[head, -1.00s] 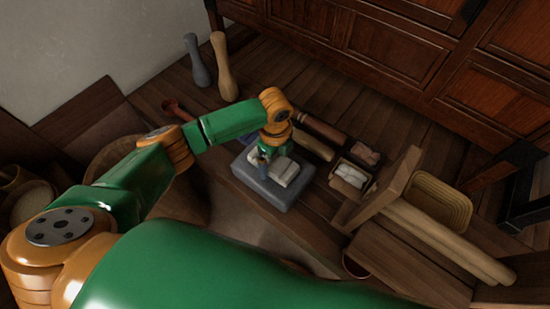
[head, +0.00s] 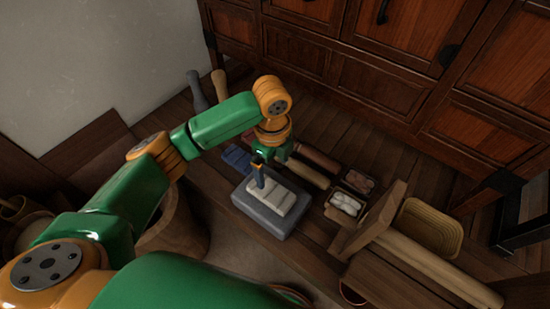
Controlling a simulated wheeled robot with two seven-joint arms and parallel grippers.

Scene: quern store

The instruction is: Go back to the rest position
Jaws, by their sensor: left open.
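My left gripper (head: 258,172) is in the middle of the head view, at the end of the green and orange arm that comes in from the left. It points down over a grey stone block (head: 268,218). Its jaws are open, and part of it is hidden by the wrist. A pale, ridged piece (head: 284,199) lies on top of the block, just right of the fingertips. I cannot tell whether the fingers touch it. My right gripper does not show.
Small boxes (head: 345,204), a wooden stand (head: 375,217) and a yellowish basket (head: 429,228) stand to the right. Two tall pestles (head: 196,91) stand at the back left. A blue cloth (head: 237,158) and rollers lie behind the block. A wooden cabinet (head: 380,82) closes off the back.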

